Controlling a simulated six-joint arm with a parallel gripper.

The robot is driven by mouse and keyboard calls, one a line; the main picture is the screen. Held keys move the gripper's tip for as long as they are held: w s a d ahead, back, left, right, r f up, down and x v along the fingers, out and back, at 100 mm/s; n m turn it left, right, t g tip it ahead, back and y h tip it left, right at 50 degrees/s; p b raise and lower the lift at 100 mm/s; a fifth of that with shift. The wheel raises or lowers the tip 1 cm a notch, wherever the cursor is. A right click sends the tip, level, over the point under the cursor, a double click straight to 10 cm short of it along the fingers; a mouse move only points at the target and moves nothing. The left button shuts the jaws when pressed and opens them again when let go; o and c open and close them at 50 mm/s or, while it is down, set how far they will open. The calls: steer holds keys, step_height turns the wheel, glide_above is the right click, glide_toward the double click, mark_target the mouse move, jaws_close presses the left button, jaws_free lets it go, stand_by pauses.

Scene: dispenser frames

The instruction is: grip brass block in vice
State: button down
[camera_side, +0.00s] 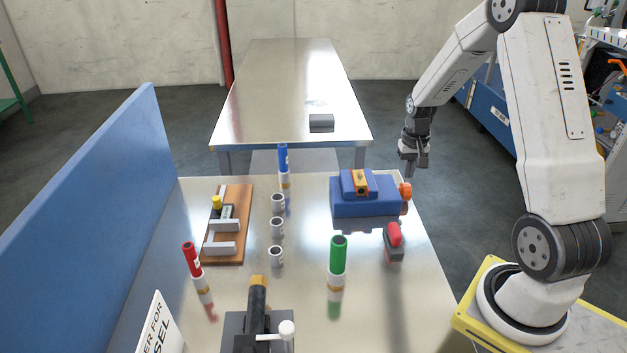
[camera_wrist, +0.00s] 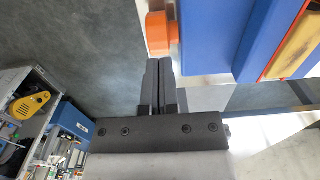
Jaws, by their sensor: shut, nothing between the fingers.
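The blue vice (camera_side: 370,207) stands at the back right of the near table. The brass block (camera_side: 360,183) sits in the top of the vice between its jaws; I cannot tell whether they press on it. The orange knob (camera_side: 405,191) is on the vice's right side. In the wrist view the vice (camera_wrist: 215,35), knob (camera_wrist: 157,34) and part of the brass block (camera_wrist: 300,45) show at the upper right. My gripper (camera_side: 408,172) is shut and empty, to the right of the vice near the knob. Its fingers (camera_wrist: 158,68) point toward the knob's side in the wrist view.
A red button on a grey box (camera_side: 394,240) stands in front of the vice. A wooden board (camera_side: 235,215) lies further left. A blue panel (camera_side: 90,200) borders the left.

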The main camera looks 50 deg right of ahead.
steer(key=shift+s+a, duration=0.15)
steer(key=shift+s+a, duration=0.2)
steer(key=shift+a, duration=0.05)
steer(key=shift+r, duration=0.15)
stand_by(0.5)
steer(key=shift+r, duration=2.35)
steer(key=s+a+n+t, duration=0.1)
steer(key=a+n, duration=0.3)
steer(key=a, duration=0.9)
steer(key=s+a+n+t, duration=0.1)
steer(key=s+a+n, duration=0.3)
steer(key=a, duration=0.9)
steer(key=shift+n+t, duration=0.3)
steer(key=shift+n, duration=0.2)
